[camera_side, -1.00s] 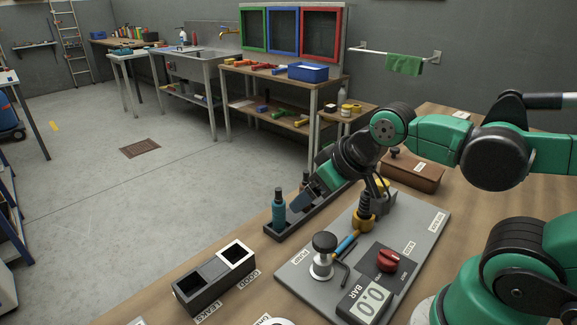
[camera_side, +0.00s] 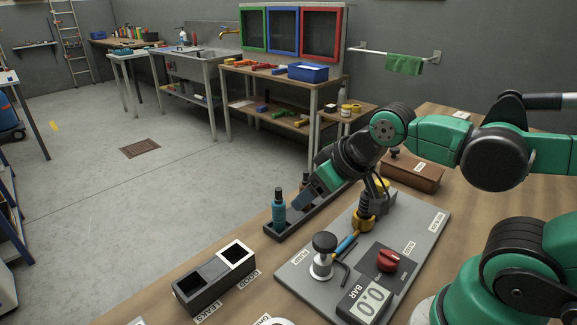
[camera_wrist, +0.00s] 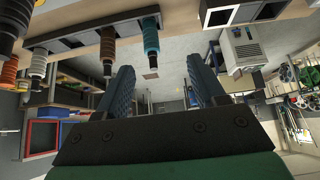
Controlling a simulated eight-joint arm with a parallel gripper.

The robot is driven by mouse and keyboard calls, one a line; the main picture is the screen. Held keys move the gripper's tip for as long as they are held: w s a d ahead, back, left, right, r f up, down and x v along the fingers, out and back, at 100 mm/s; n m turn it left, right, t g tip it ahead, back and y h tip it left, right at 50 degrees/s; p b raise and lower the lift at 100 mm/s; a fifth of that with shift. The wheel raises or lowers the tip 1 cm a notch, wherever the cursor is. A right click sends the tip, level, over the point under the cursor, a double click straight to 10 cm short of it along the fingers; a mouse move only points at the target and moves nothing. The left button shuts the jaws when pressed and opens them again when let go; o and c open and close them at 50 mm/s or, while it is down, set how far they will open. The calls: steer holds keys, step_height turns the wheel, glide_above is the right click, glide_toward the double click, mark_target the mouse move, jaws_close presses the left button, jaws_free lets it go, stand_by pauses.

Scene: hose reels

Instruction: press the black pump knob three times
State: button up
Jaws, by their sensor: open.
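The black pump knob (camera_side: 325,242) sits upright on the silver pump body (camera_side: 321,266) on the grey test plate (camera_side: 427,232). The display (camera_side: 364,301) on the plate reads 0.0 BAR. My gripper (camera_side: 304,203) is open in the side view, behind and left of the pump, beside a teal-and-black fitting (camera_side: 279,209) in the dark rack. In the wrist view my gripper (camera_wrist: 163,80) shows two spread fingers with nothing between them. The teal fitting (camera_wrist: 151,38) hangs inverted in that picture, above and between the fingers. The pump knob cannot be made out there.
A red valve knob (camera_side: 389,260) and a yellow fitting (camera_side: 364,219) with a coiled hose stand on the plate. A black two-compartment tray (camera_side: 199,286) lies at the front left. A brown box (camera_side: 414,176) stands at the back right. The dark rack (camera_side: 285,229) lies behind the pump.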

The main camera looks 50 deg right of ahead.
jaws_close()
stand_by(1.4)
